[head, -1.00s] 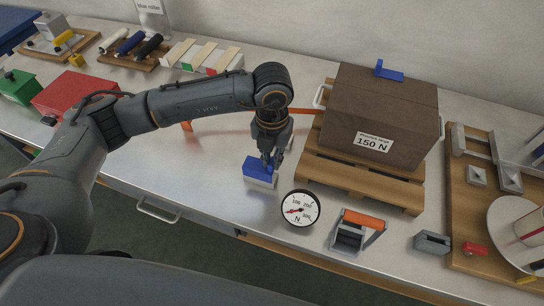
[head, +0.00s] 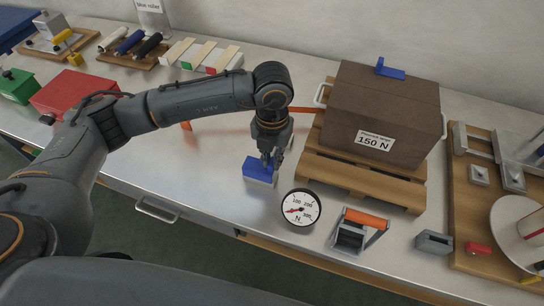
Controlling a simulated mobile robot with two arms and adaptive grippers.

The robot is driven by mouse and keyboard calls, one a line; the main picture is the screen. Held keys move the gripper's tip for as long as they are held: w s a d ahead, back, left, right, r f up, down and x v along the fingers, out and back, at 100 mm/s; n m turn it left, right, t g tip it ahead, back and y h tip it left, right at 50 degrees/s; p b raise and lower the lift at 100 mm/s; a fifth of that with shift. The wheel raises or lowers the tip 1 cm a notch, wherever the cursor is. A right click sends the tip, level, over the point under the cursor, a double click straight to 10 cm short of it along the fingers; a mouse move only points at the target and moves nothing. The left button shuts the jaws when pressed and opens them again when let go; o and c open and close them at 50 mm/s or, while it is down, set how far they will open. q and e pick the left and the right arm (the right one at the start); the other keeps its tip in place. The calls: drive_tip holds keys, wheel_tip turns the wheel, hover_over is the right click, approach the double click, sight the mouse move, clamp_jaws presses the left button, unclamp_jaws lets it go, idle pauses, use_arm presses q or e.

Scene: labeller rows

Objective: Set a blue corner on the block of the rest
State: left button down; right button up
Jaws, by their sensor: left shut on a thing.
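My left gripper (head: 270,163) points down over the bench and is shut on a blue corner (head: 257,169). A second blue corner (head: 389,70) lies on top edge of the brown box (head: 385,105), which is labelled 150 N. My right gripper is not in view.
The box stands on a wooden pallet (head: 362,184). A round dial in N (head: 299,207) and an orange-handled tool (head: 358,230) stand at the bench front. A red box (head: 75,93) and rollers lie left. Bare bench lies left of the gripper.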

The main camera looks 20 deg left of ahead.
use_arm(q)
drive_tip(key=shift+f+b, duration=1.55)
drive_tip(key=shift+f, duration=0.2)
drive_tip(key=c, duration=1.3)
unclamp_jaws()
drive_tip(key=shift+r, duration=0.1)
wheel_tip(320, 180, up, 12)
drive_tip(key=shift+f, duration=0.1)
